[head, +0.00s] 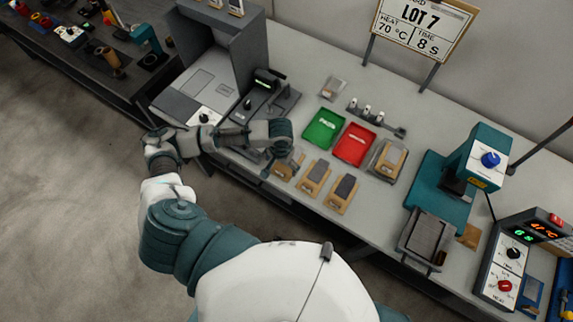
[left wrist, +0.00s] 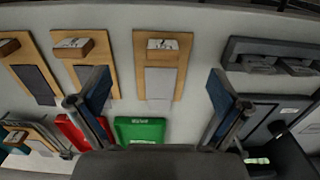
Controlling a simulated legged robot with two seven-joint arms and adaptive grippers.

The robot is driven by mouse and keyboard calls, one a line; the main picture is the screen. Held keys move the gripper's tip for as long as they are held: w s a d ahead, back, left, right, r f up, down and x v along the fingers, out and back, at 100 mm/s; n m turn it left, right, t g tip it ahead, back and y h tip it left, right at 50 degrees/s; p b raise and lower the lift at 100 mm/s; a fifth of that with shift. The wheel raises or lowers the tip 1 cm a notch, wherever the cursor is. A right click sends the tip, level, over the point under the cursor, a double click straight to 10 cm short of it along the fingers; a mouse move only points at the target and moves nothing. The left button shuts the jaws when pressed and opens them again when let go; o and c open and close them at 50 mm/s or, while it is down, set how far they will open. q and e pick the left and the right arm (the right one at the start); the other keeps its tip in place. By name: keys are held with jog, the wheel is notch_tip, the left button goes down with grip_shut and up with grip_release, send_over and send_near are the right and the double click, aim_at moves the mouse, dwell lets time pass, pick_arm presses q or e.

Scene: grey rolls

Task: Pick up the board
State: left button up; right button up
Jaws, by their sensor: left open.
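Three wooden boards with grey patches and small labelled blocks lie in a row along the front of the bench: left board (head: 289,163), middle board (head: 314,178) and right board (head: 342,194). My left gripper (head: 282,158) is over the left board and partly hides it. In the left wrist view my left gripper (left wrist: 158,88) is open, with a dark finger on each side and nothing held. The same board (left wrist: 162,100) shows between the fingers, apart from them, its light grey patch and label visible. My right gripper is not in view.
Behind the boards lie a green tray (head: 323,128) and a red tray (head: 354,145), with another board on a holder (head: 387,160) to their right. A grey device (head: 262,103) stands left of the boards. A teal press (head: 480,165) stands at right.

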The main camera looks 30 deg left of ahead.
aim_at(281, 170)
pick_arm(q)
jog(key=f, duration=0.5)
jog(key=shift+w+a+f, duration=0.15)
jog(key=shift+a+f, duration=0.05)
jog(key=shift+f, duration=0.05)
jog(key=c, duration=1.8)
